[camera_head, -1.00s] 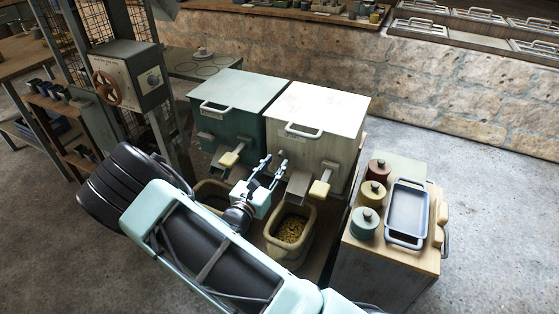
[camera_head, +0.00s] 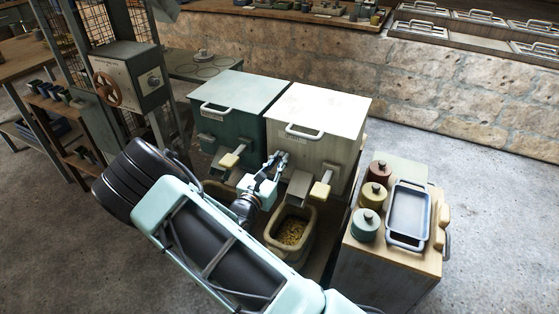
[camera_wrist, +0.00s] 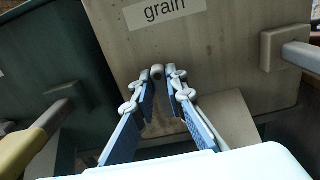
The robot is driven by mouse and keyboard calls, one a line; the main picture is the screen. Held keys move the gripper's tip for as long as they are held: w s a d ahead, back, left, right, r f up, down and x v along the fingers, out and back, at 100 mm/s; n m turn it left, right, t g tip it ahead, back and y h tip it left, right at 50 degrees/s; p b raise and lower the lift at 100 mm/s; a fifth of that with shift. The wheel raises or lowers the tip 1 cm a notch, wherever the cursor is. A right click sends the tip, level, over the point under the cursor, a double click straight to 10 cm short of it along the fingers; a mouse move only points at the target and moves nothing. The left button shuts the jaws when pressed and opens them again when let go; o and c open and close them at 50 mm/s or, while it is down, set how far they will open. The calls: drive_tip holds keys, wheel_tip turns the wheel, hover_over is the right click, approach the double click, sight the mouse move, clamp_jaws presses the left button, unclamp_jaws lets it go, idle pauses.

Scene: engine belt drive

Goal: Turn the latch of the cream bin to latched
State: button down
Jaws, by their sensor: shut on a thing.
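The cream bin (camera_head: 322,108) stands right of the green bin, its lid closed. In the wrist view the cream bin's front (camera_wrist: 215,50) carries a "grain" label (camera_wrist: 163,8). Its latch (camera_wrist: 157,73) is a small grey piece low on the front, below the label. My gripper (camera_head: 276,160) is at the lower left of the cream bin's front. In the wrist view my gripper (camera_wrist: 158,82) has its two blue fingers on either side of the latch, shut on it. The fingers hide part of the latch, and I cannot tell its turn exactly.
The green bin (camera_head: 232,95) is close on the left, with a yellow-handled lever (camera_head: 229,160). The cream bin's chute (camera_head: 298,183) and pale lever (camera_head: 320,190) are right of my gripper. A tub of grain (camera_head: 291,232) stands below. A cabinet with canisters and a tray (camera_head: 408,213) is at right.

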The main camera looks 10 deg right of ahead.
drive_tip(key=shift+r+n+p, duration=0.1)
drive_tip(key=shift+n+p, duration=0.3)
drive_tip(key=shift+p, duration=0.05)
drive_tip(key=n+p, duration=0.2)
drive_tip(key=shift+w+a+n, duration=0.15)
drive_tip(key=shift+a+n, duration=0.1)
drive_tip(key=shift+n, duration=0.15)
drive_tip(key=n+p, duration=0.1)
drive_tip(key=n, duration=0.3)
drive_tip(key=f+n+p, duration=0.1)
drive_tip(key=n+p, duration=0.1)
drive_tip(key=n, duration=0.3)
drive_tip(key=a+f+n+p, duration=0.1)
drive_tip(key=n+p, duration=0.1)
drive_tip(key=n, duration=0.3)
drive_tip(key=shift+w, duration=0.35)
drive_tip(key=c, duration=1.9)
unclamp_jaws()
drive_tip(key=shift+c, duration=0.2)
